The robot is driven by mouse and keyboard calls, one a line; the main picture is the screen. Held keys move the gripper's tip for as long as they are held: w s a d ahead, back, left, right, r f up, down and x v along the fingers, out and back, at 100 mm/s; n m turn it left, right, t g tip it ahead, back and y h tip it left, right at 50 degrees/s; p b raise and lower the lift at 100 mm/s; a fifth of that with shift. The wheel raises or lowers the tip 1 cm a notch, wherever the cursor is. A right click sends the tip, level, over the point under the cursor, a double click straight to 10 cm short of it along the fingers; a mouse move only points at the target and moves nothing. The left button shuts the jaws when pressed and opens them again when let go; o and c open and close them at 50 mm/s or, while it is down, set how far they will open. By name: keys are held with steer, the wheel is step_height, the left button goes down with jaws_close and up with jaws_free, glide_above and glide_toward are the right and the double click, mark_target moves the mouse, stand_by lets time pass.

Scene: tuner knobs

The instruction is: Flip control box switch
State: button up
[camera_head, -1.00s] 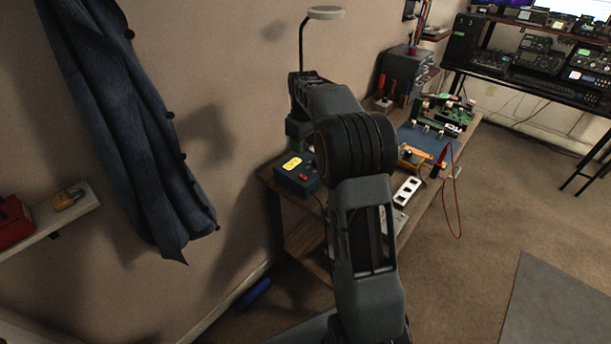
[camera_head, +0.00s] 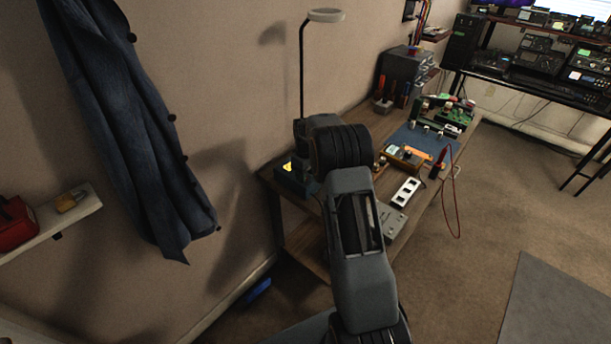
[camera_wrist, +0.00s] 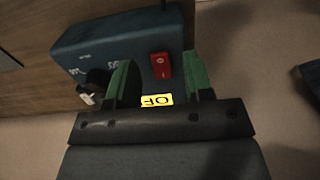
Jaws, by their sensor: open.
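The control box (camera_wrist: 118,38) is a blue box with a red rocker switch (camera_wrist: 161,66), a black knob (camera_wrist: 95,82) and a lit yellow display (camera_wrist: 156,100) reading "OF" where it shows. In the head view the box (camera_head: 291,184) sits at the table's left end, partly hidden by my arm. My gripper (camera_wrist: 162,82) is open, with its green fingers over the box face. The red switch shows between the two fingers, and the left finger is beside the knob. I cannot tell whether the fingers touch the box. In the head view the gripper is hidden behind my arm.
The wooden table (camera_head: 312,243) also bears a white power strip (camera_head: 405,192), a grey plate (camera_head: 391,220), an orange-topped device (camera_head: 407,157) and a blue mat (camera_head: 440,147). A lamp (camera_head: 326,15) rises behind my arm. The wall is close behind the box.

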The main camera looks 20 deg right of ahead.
steer(key=shift+f, duration=0.7)
